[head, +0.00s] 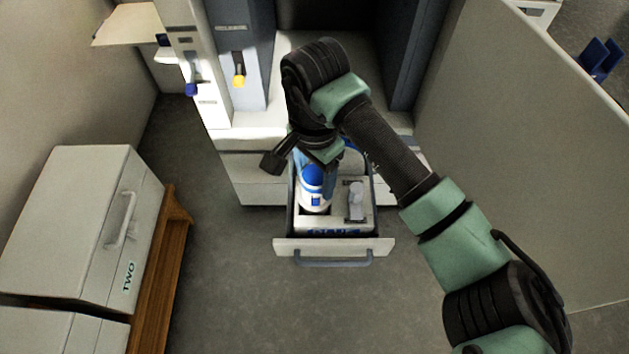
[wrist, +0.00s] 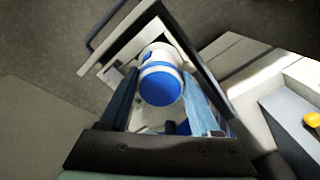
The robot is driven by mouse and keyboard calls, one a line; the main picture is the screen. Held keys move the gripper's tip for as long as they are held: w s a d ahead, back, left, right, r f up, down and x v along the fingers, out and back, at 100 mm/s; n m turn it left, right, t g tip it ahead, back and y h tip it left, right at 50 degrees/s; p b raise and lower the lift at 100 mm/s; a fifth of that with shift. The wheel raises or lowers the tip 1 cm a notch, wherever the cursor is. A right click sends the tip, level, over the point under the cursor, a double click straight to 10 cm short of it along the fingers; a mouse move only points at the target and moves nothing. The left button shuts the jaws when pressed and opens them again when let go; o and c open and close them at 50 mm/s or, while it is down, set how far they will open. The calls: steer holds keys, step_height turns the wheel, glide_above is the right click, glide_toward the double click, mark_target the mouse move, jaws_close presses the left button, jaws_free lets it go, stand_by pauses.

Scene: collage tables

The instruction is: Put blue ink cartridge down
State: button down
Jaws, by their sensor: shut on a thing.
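The blue ink cartridge (head: 314,188) is a white cylinder with blue bands and a blue end. It stands roughly upright in or just above the left part of the open drawer (head: 333,247). In the wrist view the cartridge (wrist: 161,82) shows its blue end between the two fingers. My gripper (head: 317,170) reaches down over the drawer and is shut on the cartridge; in the wrist view its fingers (wrist: 160,98) lie on either side of it. The cartridge's lower end is hidden, so I cannot tell whether it touches the drawer's floor.
The drawer holds a white insert with blue lettering and a small pale fitting (head: 356,200) on its right. The machine (head: 245,165) rises behind. A white case marked TWO (head: 75,225) sits on a wooden stand at left. A panel (head: 530,130) stands at right.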

steer(key=shift+f, duration=0.9)
steer(key=shift+f, duration=0.1)
steer(key=shift+c, duration=0.5)
jaws_free()
step_height(320, 180, up, 12)
steer(key=p, duration=0.3)
